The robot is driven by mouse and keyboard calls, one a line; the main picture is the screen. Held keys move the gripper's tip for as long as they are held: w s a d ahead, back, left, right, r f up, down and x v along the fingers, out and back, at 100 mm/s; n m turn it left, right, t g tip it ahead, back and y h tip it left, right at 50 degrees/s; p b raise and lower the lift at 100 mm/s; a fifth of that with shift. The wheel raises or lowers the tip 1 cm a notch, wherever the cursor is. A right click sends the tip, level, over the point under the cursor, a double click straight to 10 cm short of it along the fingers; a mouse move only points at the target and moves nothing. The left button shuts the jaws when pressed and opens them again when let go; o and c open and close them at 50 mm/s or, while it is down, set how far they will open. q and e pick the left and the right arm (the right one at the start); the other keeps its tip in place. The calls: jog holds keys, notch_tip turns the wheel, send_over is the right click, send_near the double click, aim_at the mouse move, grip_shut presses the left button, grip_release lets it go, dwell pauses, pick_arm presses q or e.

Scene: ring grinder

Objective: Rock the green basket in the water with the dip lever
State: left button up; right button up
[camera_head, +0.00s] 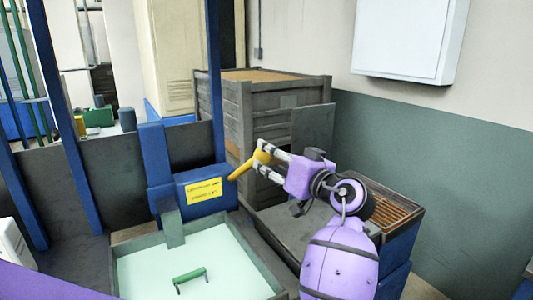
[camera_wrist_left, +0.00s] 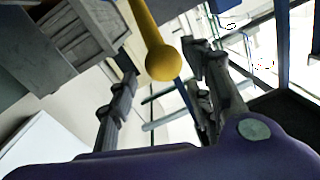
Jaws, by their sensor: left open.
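The yellow dip lever (camera_head: 240,171) sticks out from a blue box with a yellow label and slants up to the right, ending in a round knob. My left gripper (camera_head: 264,160) is open at the knob end, with its two fingers pointing left. In the left wrist view the lever's knob (camera_wrist_left: 163,63) shows between the spread fingers; I cannot tell whether either finger touches it. The water tank (camera_head: 268,270) has pale water in it. A green handle (camera_head: 190,275) shows in the water; the rest of the green basket cannot be made out. My right gripper is not in view.
The blue lever box (camera_head: 205,190) stands at the tank's back edge beside a blue post. A grey wooden crate (camera_head: 290,105) stands behind the gripper. A blue bin with a brown grate (camera_head: 385,205) is to the right. A white wall cabinet (camera_head: 410,40) hangs above.

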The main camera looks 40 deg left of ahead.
pick_arm(q)
jog(key=v, duration=0.8)
jog(key=shift+d+r, duration=0.1)
